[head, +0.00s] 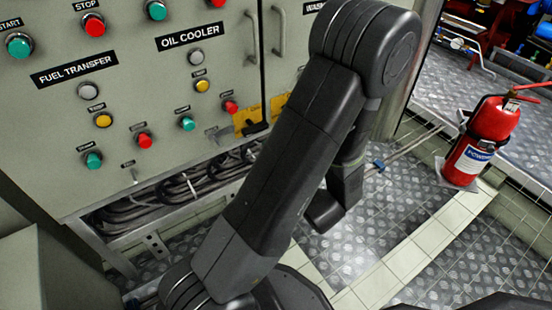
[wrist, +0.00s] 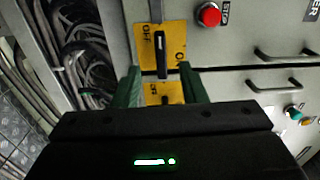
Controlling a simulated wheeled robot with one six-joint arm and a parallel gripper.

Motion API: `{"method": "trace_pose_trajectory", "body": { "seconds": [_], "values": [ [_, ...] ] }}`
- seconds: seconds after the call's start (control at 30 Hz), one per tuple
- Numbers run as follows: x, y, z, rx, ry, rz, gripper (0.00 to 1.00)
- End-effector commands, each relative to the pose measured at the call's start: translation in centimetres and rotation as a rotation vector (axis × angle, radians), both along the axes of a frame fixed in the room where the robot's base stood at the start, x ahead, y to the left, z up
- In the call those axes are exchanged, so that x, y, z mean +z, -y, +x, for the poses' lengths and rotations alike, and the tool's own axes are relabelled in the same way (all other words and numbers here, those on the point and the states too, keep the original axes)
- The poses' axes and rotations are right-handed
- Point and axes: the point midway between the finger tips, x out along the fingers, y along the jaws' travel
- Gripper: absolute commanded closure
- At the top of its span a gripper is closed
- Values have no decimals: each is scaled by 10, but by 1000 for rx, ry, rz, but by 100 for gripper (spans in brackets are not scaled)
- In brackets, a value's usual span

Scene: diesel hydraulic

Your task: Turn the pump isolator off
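Two yellow isolator plates with black handles sit low on the grey-green cabinet. In the wrist view the upper plate (wrist: 178,38) carries a black handle (wrist: 160,52) that points up and down the picture, with "OFF" lettering to its left. The second plate (wrist: 154,89) shows just below it, partly hidden by my gripper. I cannot read which one is the pump isolator. My gripper (wrist: 160,76) is open, its green fingers apart on either side of the plates, with nothing seen between them in its hold. In the head view a plate (head: 246,117) shows beside my arm, which hides my gripper.
Red, green and yellow buttons stand out from the cabinet (head: 135,75), including a red stop button (wrist: 209,15) near the plates. Cables (head: 170,195) hang below it. A red fire extinguisher (head: 492,125) stands at the right. The metal floor (head: 385,220) between is clear.

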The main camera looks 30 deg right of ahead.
Motion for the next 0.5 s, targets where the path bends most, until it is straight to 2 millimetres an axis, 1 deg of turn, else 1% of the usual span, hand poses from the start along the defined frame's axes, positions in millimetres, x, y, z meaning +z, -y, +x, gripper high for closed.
{"method": "trace_pose_trajectory", "body": {
  "seconds": [0.03,0.1,0.2,0.33,0.5],
  "values": [
    [1,2,-7,-4,-1,1,62],
    [1,2,-14,-2,-1,1,62],
    [0,2,-22,-2,0,1,62],
    [0,2,-26,0,0,0,62],
    [0,2,-27,1,0,0,62]
  ]
}}
